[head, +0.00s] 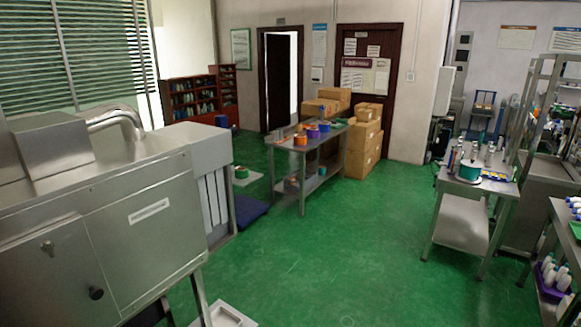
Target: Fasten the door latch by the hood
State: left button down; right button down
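A large stainless steel machine (135,225) fills the left side of the head view. A boxy metal hood (65,147) sits on top of it, with a curved pipe (115,122) at its right. A metal door panel (45,275) is on the machine's front at the lower left. It carries a small latch-like fitting (47,247) near its top and a dark round knob (96,293) near its right edge. The door looks about flush with the front. I cannot tell whether the latch is fastened. Neither of my grippers is in view.
The green floor (330,245) is open in the middle. A metal table (312,150) with colored rolls stands at the back, beside stacked cardboard boxes (362,140). A steel workbench (465,185) and shelving stand at right. A pale tray (225,315) lies low near the machine.

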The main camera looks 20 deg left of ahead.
aim_at(48, 246)
jog(key=u, duration=1.1)
jog(key=i, duration=0.9)
jog(key=u, duration=0.85)
